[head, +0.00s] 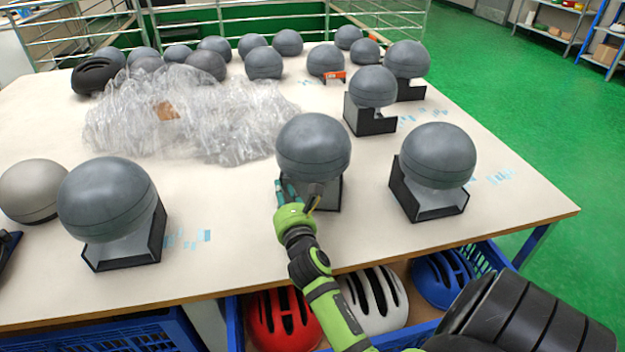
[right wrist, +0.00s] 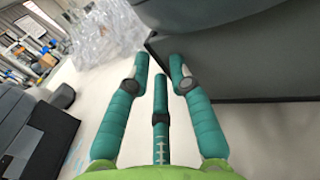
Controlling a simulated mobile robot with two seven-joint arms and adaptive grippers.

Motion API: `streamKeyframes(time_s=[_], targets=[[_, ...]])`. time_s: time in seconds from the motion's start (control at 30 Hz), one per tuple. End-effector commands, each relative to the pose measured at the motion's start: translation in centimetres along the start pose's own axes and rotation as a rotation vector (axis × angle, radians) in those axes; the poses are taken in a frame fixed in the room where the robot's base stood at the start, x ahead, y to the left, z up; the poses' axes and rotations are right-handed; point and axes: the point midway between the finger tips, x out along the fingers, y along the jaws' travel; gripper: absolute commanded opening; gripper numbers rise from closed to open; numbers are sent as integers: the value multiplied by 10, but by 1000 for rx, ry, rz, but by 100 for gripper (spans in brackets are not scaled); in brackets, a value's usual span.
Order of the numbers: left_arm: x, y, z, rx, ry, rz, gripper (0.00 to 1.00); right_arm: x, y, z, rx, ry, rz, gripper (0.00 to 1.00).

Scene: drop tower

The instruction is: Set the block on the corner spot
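I cannot pick out a block or a marked corner spot for certain in either view. My right gripper (head: 287,188) is at the left front of a grey ball (head: 313,147) on a black stand (head: 330,193). In the right wrist view its teal fingers (right wrist: 160,65) are spread, with nothing between them. The fingertips are close to the dark stand (right wrist: 260,75); whether they touch it I cannot tell. My left gripper is not in view.
Similar grey balls on black stands (head: 430,212) are spread over the pale table (head: 270,245). Clear plastic wrap (head: 185,115) lies left of centre. Small blue marks (head: 190,238) dot the tabletop. A blue crate (head: 235,325) with helmets is below the front edge. The right front corner is bare.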

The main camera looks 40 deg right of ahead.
Motion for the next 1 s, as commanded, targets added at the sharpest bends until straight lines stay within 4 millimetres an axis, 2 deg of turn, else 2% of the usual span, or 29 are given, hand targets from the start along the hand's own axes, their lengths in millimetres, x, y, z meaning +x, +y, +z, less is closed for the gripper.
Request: streamKeyframes(time_s=[0.17, 0.23, 0.4, 0.43, 0.47, 0.5, 0.87, 1.0], targets=[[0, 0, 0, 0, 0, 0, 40, 0, -1, -1, -1, 2, -1, 22], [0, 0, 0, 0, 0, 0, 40, 0, 0, -1, -1, 1, -1, 0], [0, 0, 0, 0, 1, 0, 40, 0, 0, -1, -1, 1, 0, 0], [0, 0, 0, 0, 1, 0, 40, 0, 0, -1, -1, 1, 0, 6], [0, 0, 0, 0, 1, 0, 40, 0, 0, -1, 0, 1, 0, 18], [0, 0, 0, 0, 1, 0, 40, 0, 0, -1, 0, 1, 0, 22], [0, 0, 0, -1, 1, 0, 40, -2, 0, -1, 0, 1, 0, 22], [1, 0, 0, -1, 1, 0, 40, -14, 0, -2, -2, 2, 1, 22]])
